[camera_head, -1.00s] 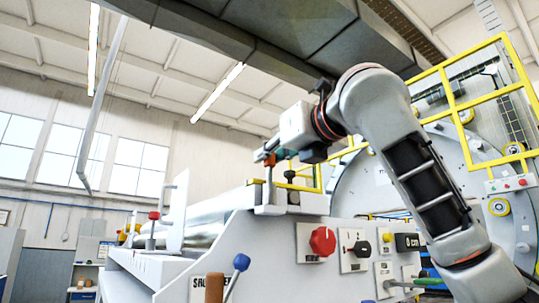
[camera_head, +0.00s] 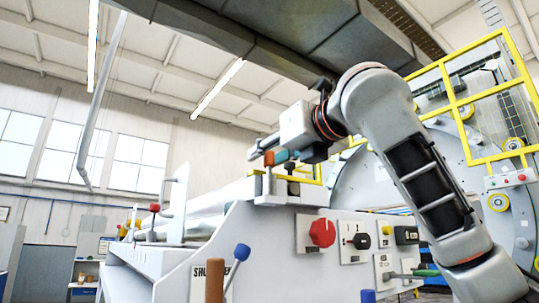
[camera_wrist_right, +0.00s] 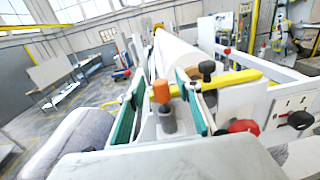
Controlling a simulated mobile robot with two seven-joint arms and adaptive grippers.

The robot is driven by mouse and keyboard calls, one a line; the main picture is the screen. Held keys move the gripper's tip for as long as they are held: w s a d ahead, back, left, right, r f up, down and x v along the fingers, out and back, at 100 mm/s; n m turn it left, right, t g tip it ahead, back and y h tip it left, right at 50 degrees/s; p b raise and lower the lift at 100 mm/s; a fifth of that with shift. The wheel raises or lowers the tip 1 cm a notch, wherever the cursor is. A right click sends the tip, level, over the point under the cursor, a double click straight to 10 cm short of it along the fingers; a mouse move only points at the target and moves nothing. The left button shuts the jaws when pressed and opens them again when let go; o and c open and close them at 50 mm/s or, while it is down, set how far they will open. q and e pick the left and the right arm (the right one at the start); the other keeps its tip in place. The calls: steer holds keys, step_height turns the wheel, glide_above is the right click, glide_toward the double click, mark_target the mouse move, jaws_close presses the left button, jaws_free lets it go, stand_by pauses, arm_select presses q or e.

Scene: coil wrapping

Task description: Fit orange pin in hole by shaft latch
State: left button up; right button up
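The orange pin (camera_head: 269,158) stands upright at the latch end of the machine's shaft in the head view. In the right wrist view, the orange top of the pin (camera_wrist_right: 161,91) rises from a grey cylindrical part (camera_wrist_right: 167,117); the hole itself is hidden. My right gripper (camera_head: 268,152) is at the pin. In the right wrist view, its teal-padded fingers (camera_wrist_right: 160,82) are apart, one on each side of the pin, with visible gaps. The black knob of the latch (camera_head: 290,167) stands just right of the pin. My left gripper is not in view.
The long pale roller (camera_wrist_right: 175,55) runs away behind the pin. A yellow bar (camera_wrist_right: 232,79) and a red knob (camera_wrist_right: 243,126) lie to the right. Control levers with a blue knob (camera_head: 242,252) and a brown handle (camera_head: 214,283) stand in front.

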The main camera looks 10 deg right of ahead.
steer(key=shift+s, duration=0.15)
steer(key=v, duration=1.1)
steer(key=shift+s+d, duration=0.2)
steer(key=shift+s, duration=0.15)
